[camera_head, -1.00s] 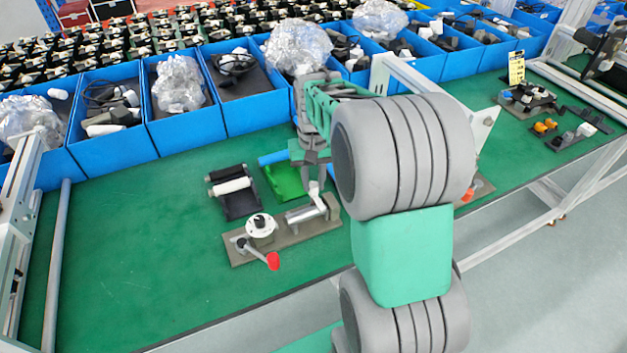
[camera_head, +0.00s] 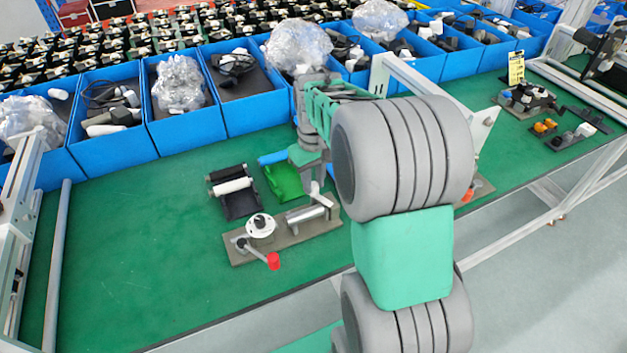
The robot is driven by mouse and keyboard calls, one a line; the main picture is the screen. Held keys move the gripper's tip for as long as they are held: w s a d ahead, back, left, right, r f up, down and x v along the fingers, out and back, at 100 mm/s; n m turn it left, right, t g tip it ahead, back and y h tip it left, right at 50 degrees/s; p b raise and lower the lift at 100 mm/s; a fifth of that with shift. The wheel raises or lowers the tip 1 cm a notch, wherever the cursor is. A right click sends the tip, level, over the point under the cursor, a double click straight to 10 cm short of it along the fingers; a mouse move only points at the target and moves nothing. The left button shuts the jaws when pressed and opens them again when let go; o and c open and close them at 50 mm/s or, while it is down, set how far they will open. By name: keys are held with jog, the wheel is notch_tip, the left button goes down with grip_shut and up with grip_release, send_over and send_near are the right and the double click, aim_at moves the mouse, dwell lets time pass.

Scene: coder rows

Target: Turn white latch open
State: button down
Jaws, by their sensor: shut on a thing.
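The white latch (camera_head: 316,190) stands at the back right of a grey-brown base plate (camera_head: 245,257), beside a silver cylinder (camera_head: 305,214). My gripper (camera_head: 316,178) points down over the latch and is shut on its upper part. The fingertips are small here and partly hidden by my wrist, so the exact contact is hard to see. The same plate carries a white round dial (camera_head: 261,226) and a lever with a red knob (camera_head: 273,261) on its left side.
A black holder with a white roller (camera_head: 232,186) and a green tray (camera_head: 285,181) lie just behind the plate. Blue bins (camera_head: 185,125) line the back of the green table. The table's left side (camera_head: 140,235) is clear.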

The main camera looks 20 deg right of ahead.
jog(key=n, duration=1.3)
dwell(0.5)
jog(key=c, duration=1.2)
grip_release()
jog(key=shift+r, duration=0.15)
notch_tip(320, 180, up, 8)
jog(key=shift+f, duration=0.2)
